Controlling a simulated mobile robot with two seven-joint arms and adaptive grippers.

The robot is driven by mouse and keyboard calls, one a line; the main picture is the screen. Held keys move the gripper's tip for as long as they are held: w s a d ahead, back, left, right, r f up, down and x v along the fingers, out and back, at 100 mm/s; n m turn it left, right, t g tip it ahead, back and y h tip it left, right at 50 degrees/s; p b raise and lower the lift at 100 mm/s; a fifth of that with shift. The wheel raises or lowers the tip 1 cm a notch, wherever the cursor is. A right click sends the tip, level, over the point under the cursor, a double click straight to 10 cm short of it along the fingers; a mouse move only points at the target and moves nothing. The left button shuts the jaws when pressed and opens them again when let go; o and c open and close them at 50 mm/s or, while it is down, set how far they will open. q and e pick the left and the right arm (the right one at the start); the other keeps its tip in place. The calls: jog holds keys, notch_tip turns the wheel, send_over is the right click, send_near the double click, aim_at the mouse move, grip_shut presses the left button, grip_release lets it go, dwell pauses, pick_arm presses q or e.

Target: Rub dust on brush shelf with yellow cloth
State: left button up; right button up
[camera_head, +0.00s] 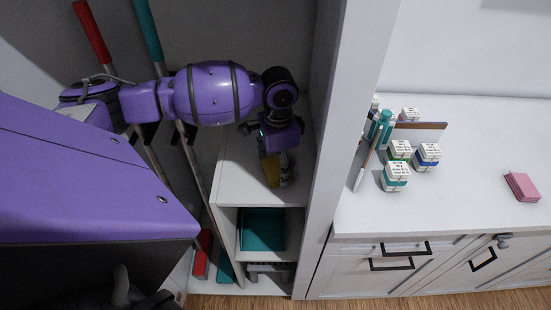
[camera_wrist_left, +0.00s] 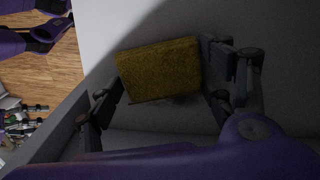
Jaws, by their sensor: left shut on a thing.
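My left gripper (camera_head: 279,170) is shut on the yellow cloth (camera_head: 270,170), inside the cabinet over the top of the brush shelf (camera_head: 235,183). In the left wrist view the cloth (camera_wrist_left: 160,70) is a dark yellow block between the two fingers of my left gripper (camera_wrist_left: 163,83). A small dark patch, perhaps dust (camera_wrist_left: 180,99), shows beside the cloth's lower edge. Whether the cloth touches the shelf surface I cannot tell.
A red-handled tool (camera_head: 92,35) and a teal-handled tool (camera_head: 148,32) lean left of the shelf. A teal item (camera_head: 263,230) sits in the compartment below. A cabinet side wall (camera_head: 340,120) stands close on the right. The counter (camera_head: 460,185) holds small boxes and a pink block (camera_head: 522,187).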

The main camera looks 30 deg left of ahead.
aim_at(277, 180)
pick_arm(q)
jog(key=shift+s+d+f, duration=0.1)
jog(key=shift+s+d, duration=0.25)
jog(key=shift+s, duration=0.3)
jog(key=shift+s+d+f, duration=0.1)
jog(key=shift+s+d, duration=0.3)
jog(key=shift+s, duration=0.2)
jog(key=shift+s+d+f, duration=0.1)
jog(key=shift+s+d, duration=0.25)
jog(key=shift+s, duration=0.3)
pick_arm(e)
jog(key=shift+s+d, duration=0.1)
jog(key=shift+d, duration=0.15)
